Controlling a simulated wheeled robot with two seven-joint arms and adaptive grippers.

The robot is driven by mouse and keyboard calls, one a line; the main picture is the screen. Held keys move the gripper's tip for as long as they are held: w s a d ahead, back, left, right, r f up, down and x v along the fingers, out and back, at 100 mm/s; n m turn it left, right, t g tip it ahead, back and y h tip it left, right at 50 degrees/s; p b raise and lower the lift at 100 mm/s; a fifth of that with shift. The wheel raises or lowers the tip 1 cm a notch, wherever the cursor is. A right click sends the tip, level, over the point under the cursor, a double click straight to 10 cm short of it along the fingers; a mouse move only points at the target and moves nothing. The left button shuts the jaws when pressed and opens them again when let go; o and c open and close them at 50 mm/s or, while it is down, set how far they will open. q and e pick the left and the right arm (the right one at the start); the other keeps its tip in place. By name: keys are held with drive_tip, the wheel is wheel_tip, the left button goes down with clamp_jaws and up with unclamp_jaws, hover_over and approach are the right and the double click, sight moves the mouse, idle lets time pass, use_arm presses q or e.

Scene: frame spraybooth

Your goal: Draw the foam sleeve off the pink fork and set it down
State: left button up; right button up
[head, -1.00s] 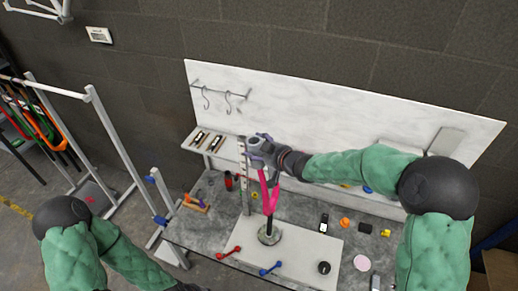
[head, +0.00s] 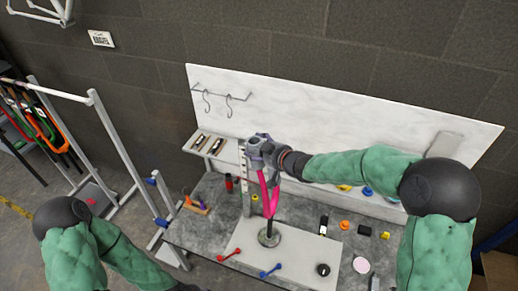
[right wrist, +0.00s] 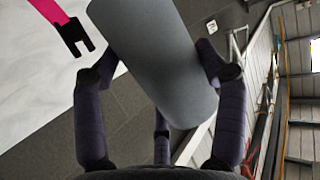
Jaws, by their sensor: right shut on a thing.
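The pink fork (head: 274,200) stands upright on a dark post with a round base (head: 269,238), its two legs pointing up. My right gripper (head: 258,152) is at the top of the fork, shut on the foam sleeve. In the right wrist view the sleeve is a thick grey cylinder (right wrist: 155,60) between the dark fingers. One pink fork leg with a black slotted tip (right wrist: 72,35) shows beside the sleeve, apart from it. My left gripper is out of view.
The pale mat (head: 300,250) holds a red wrench-like tool (head: 229,254), a blue one (head: 270,270) and a black round part (head: 323,269). Small coloured parts lie to the right. A white backboard (head: 330,120) stands behind, and a small shelf (head: 215,147) is at the left.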

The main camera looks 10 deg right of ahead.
sight(258, 137)
drive_tip(key=shift+r+p, duration=0.65)
drive_tip(key=shift+r, duration=0.25)
drive_tip(key=shift+r+p, duration=1.75)
drive_tip(key=shift+r, duration=0.3)
drive_tip(key=shift+s+a+f+b, duration=0.1)
drive_tip(key=shift+s+a+b, duration=0.15)
drive_tip(key=shift+s+b, duration=0.15)
drive_tip(key=s+a+b, duration=0.4)
drive_tip(key=s+b, duration=0.1)
drive_tip(key=b, duration=0.1)
drive_tip(key=shift+s, duration=0.4)
